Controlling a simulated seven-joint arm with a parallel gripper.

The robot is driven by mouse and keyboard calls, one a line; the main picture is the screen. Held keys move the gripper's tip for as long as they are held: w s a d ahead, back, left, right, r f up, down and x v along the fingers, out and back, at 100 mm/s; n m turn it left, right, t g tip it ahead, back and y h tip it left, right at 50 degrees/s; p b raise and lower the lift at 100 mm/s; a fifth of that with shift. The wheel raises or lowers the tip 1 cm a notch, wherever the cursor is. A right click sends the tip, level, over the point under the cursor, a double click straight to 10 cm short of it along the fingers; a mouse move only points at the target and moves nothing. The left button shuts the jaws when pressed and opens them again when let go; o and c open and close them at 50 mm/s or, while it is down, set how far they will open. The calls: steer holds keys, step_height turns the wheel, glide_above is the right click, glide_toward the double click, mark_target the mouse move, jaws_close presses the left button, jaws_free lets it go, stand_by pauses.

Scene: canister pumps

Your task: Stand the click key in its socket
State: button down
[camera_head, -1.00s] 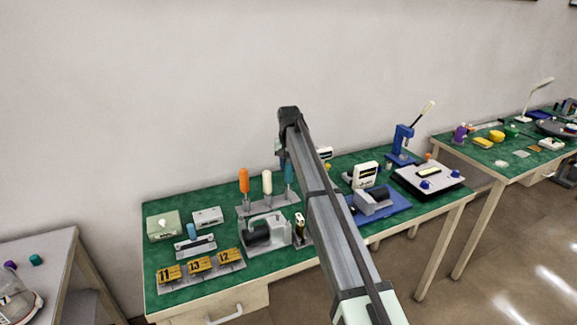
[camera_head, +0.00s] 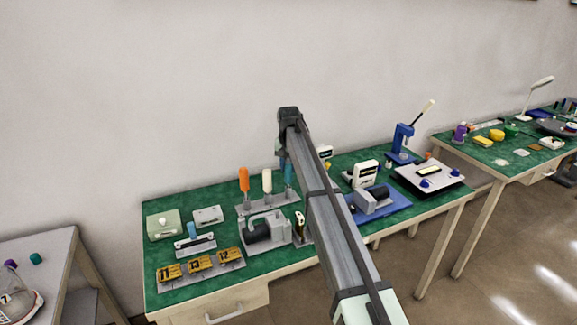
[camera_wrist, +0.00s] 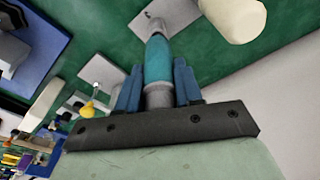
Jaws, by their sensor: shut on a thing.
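My gripper (camera_wrist: 158,88) is shut on a teal-handled tool (camera_wrist: 157,62), which I take to be the click key. In the wrist view the tool lies between the blue fingers, with a grey collar close to the palm. The tool points toward a grey plate on the green table top. In the head view the teal handle (camera_head: 289,172) shows just left of my arm, at the right end of a grey rack (camera_head: 262,204). My arm hides much of that area. The socket itself, and whether the tool's lower end touches it, I cannot make out.
An orange handle (camera_head: 244,180) and a white handle (camera_head: 267,181) stand in the rack, the white one close beside my gripper. A grey pump (camera_head: 266,231) is in front. A blue press (camera_head: 402,145) stands to the right. Numbered yellow blocks (camera_head: 199,263) lie at front left.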

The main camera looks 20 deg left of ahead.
steer(key=c, duration=0.7)
jaws_free()
steer(key=shift+o, duration=0.2)
step_height(320, 180, up, 14)
steer(key=s, duration=0.1)
steer(key=shift+s+d+f, duration=0.15)
steer(key=shift+s+d, duration=0.1)
steer(key=shift+d, duration=0.1)
steer(key=shift+d, duration=0.1)
